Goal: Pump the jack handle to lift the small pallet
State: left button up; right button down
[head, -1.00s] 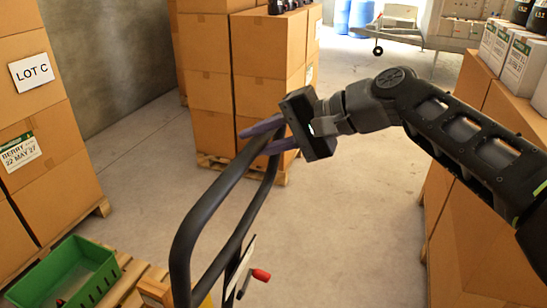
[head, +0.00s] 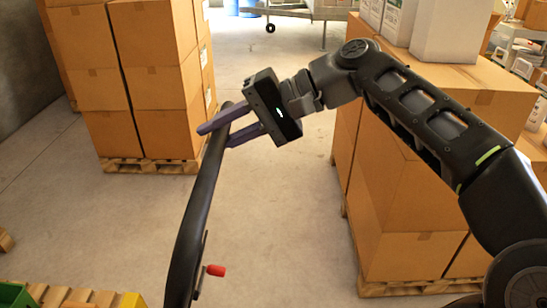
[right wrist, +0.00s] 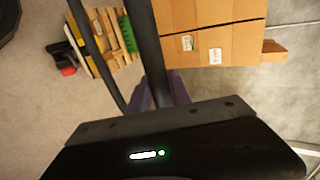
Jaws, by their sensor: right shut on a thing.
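The black tubular jack handle (head: 196,210) rises from the bottom of the head view, seen nearly edge-on. My right gripper (head: 228,134) is shut on its upper end, with purple fingers around the bar. The right wrist view shows the handle (right wrist: 143,40) running between the fingers (right wrist: 160,92). A lever with a red tip (head: 216,270) stands beside the handle's lower part. The small wooden pallet (head: 78,297) is mostly cut off at the bottom left; it also shows in the right wrist view (right wrist: 103,42). My left gripper is not in view.
Stacked cartons (head: 155,75) on a pallet stand behind at left. More cartons (head: 400,210) on a pallet stand close under my right arm. A green crate (head: 12,293) is at the bottom left. Bare floor (head: 275,240) lies between the stacks.

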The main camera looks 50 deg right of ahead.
pick_arm(q)
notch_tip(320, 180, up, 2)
jog(key=p, duration=0.3)
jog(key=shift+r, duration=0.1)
pick_arm(e)
jog(key=s+d+f, duration=0.3)
jog(key=s+d, duration=0.3)
jog(key=s, duration=0.1)
jog(key=shift+s+d+f, duration=0.15)
jog(key=shift+s+f, duration=0.1)
jog(key=shift+f, duration=0.05)
pick_arm(q)
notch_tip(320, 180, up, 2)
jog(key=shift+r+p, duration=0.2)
jog(key=shift+p, duration=0.95)
pick_arm(e)
jog(key=w+a+r, duration=0.3)
jog(key=w+a, duration=0.3)
jog(key=w, duration=0.1)
jog(key=w+a+r, duration=0.3)
jog(key=w+a, duration=0.2)
jog(key=w, duration=0.2)
jog(key=shift+w+a, duration=0.15)
jog(key=shift+a, duration=0.25)
